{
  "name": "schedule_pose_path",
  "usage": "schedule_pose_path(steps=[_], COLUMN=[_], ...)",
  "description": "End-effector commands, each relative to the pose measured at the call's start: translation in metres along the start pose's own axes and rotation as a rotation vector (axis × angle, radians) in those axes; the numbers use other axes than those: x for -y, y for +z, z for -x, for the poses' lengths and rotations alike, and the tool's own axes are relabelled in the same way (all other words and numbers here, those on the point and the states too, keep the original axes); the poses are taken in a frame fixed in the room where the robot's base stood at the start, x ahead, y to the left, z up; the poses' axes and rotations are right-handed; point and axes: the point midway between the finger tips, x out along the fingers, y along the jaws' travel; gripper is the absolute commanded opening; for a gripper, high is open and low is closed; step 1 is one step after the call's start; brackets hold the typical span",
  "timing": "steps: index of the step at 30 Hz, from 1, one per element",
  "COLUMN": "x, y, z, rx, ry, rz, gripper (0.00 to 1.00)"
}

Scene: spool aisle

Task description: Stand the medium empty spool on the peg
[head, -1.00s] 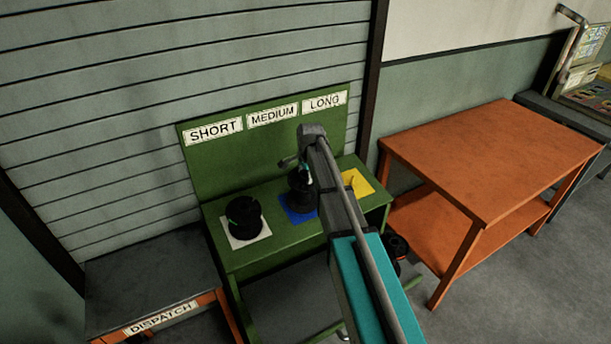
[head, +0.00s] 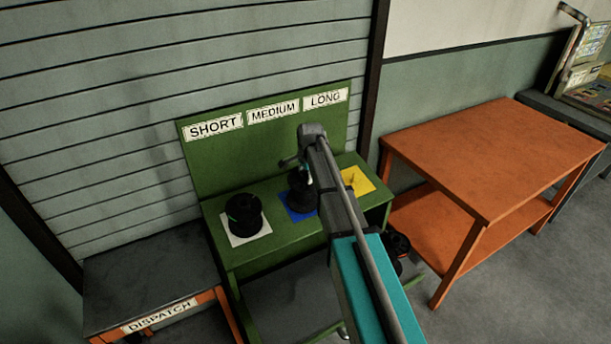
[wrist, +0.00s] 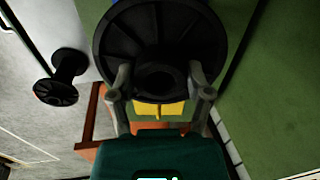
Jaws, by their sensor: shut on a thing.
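A black spool (wrist: 160,25) fills the top of the wrist view, with the two fingers of my gripper (wrist: 160,95) closed on it from both sides. In the head view the same black spool (head: 301,194) shows at the blue square (head: 298,215) under the MEDIUM sign (head: 273,112); my arm hides part of it. It looks upright. My gripper is mostly hidden there behind the arm. The peg under it is hidden, and I cannot tell whether the spool touches the blue square.
Another black spool (head: 244,214) stands on the white square (head: 247,237) under SHORT. The yellow square (head: 357,181) under LONG holds no spool. A further spool (head: 397,246) lies low beside the green bench (head: 285,245). An orange table (head: 490,150) stands right.

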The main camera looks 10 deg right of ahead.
Motion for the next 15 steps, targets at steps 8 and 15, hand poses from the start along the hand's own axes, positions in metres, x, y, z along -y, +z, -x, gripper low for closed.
schedule_pose_path(steps=[8,15], x=[0.0000,0.0001], y=[0.0001,0.0001], z=[-0.0058,-0.0053], rx=[0.000,0.000], ry=[0.000,0.000], rz=[0.000,0.000], gripper=[0.03,0.99])
